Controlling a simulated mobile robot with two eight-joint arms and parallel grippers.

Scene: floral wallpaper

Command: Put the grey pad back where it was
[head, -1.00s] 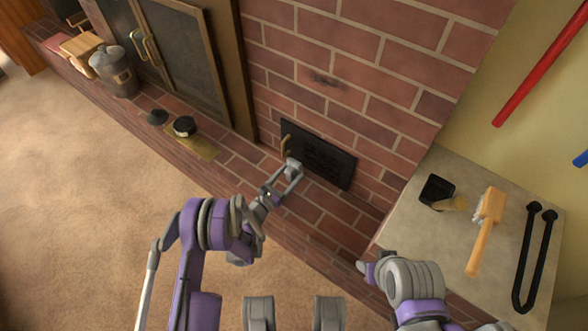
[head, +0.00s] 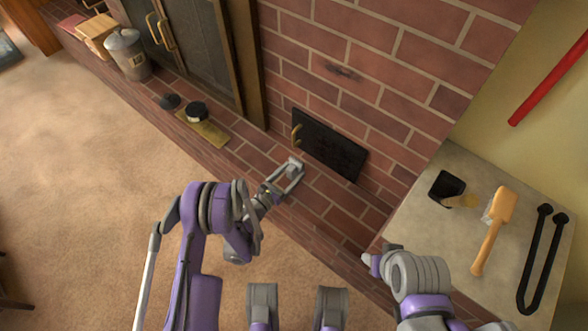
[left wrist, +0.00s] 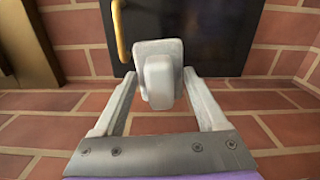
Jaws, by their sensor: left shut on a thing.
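The grey pad (left wrist: 158,76) is a small rounded light-grey block between the fingertips of my left gripper in the left wrist view. My left gripper (head: 289,175) is shut on it, with both fingers around its sides. In the head view the pad (head: 292,165) is small and partly merges with the fingers. It is over the brick hearth ledge (head: 325,213), in front of a black panel (head: 330,147) with a brass handle (head: 296,135). I cannot tell whether the pad touches the bricks.
A brass plate (head: 212,134) with a black round item (head: 196,111) lies on the ledge to the left, beside a dark disc (head: 170,101). A metal canister (head: 128,56) stands farther left. A side table (head: 425,220) holds a brush (head: 492,230), black tongs (head: 532,270) and a black box (head: 447,186).

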